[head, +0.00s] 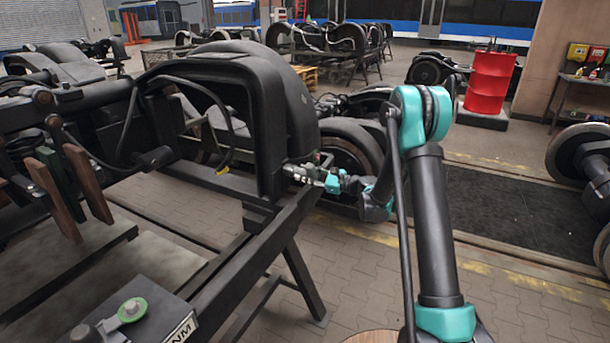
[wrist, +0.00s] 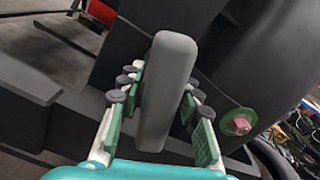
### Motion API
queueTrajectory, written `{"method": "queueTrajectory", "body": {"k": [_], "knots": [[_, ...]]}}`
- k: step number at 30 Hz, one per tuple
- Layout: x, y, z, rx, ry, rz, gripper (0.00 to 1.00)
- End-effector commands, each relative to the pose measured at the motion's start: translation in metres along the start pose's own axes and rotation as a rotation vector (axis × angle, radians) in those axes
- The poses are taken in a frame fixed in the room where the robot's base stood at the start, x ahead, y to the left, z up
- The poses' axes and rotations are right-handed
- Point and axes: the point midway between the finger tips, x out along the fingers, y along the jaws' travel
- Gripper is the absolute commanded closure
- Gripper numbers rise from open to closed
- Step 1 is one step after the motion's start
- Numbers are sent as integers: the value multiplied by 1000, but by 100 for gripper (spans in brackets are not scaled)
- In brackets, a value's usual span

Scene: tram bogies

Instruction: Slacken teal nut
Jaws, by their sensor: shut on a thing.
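My gripper (head: 303,173) is beside the lower end of the black curved housing (head: 285,115) on the bogie frame. In the wrist view, my gripper (wrist: 160,98) is shut on a long grey bar-shaped thing (wrist: 168,75), with a green-padded finger on each side. I cannot make out a clearly teal nut in either view.
A grey box marked NM (head: 150,325) with a green disc (head: 132,309) on top is at the front left. A black stand (head: 270,235) bears the bogie frame. A red barrel (head: 490,82) stands at the back right. Paved floor (head: 350,285) is open between.

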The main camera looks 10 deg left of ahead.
Motion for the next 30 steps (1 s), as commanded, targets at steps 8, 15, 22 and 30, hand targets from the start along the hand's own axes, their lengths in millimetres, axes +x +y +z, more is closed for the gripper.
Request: {"method": "queueTrajectory", "body": {"k": [8,15,22,30], "knots": [[0,0,0,-185,1,0,100],[0,0,0,-351,2,1,100],[0,1,0,-501,3,1,100],[0,1,0,-675,4,1,100]]}}
